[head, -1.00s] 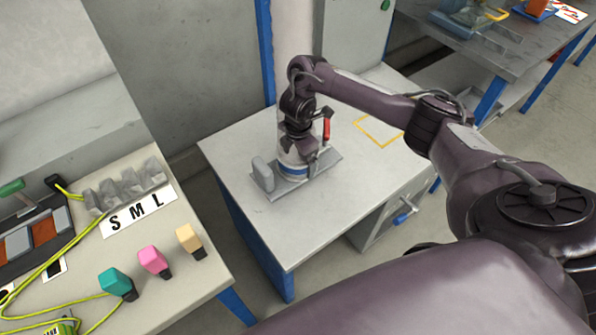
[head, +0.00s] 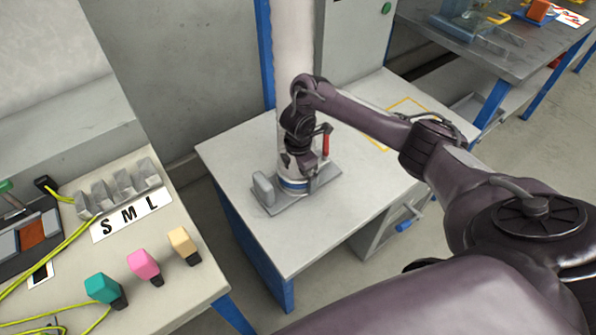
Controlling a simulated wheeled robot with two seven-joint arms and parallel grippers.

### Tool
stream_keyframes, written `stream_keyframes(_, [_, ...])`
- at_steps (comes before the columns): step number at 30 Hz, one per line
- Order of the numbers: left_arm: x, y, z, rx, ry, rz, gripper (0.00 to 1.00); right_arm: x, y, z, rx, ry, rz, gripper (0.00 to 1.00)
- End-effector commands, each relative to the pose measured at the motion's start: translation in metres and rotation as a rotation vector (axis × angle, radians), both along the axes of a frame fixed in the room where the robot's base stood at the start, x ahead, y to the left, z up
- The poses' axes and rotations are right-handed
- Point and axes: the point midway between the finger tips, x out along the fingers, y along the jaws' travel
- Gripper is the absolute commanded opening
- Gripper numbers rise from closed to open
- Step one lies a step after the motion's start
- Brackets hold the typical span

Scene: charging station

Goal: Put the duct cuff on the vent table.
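A white cylinder with a blue band near its foot (head: 292,184), which looks like the duct cuff, stands upright on a grey base plate (head: 272,207). The plate lies on the pale vent table (head: 330,222). A red handle (head: 326,141) stands upright at the cylinder's right side. My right gripper (head: 303,176) points down in front of the cylinder and hides much of it. Its fingers are too dark and small to tell whether they are open or shut on it. My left gripper is out of view.
A pale vertical column (head: 292,40) rises behind my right wrist. A yellow outline (head: 408,103) marks the table's back right, partly behind my arm. At left, a bench (head: 165,300) holds teal, pink and tan plugs and S, M, L slots. The table's front is clear.

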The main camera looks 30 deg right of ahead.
Motion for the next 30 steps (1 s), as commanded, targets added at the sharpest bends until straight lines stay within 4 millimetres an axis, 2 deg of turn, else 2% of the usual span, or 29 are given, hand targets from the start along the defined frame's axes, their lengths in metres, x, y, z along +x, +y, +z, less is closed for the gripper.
stream_keyframes(8, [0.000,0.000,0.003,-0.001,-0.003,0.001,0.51,0.001,0.000,0.006,0.000,-0.002,0.000,1.00])
stream_keyframes(11, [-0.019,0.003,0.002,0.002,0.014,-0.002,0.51,0.001,0.000,0.016,0.000,-0.003,0.000,1.00])
stream_keyframes(15, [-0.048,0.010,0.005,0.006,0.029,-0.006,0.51,0.001,0.000,0.036,-0.001,-0.003,0.001,1.00])
stream_keyframes(18, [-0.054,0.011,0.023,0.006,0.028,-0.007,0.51,0.002,-0.001,0.065,-0.003,-0.005,0.001,1.00])
stream_keyframes(24, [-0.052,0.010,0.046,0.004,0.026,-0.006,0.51,0.001,-0.001,0.103,-0.002,-0.003,0.001,1.00])
stream_keyframes(30, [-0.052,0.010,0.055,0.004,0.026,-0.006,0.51,0.001,0.000,0.121,0.000,-0.002,-0.001,1.00])
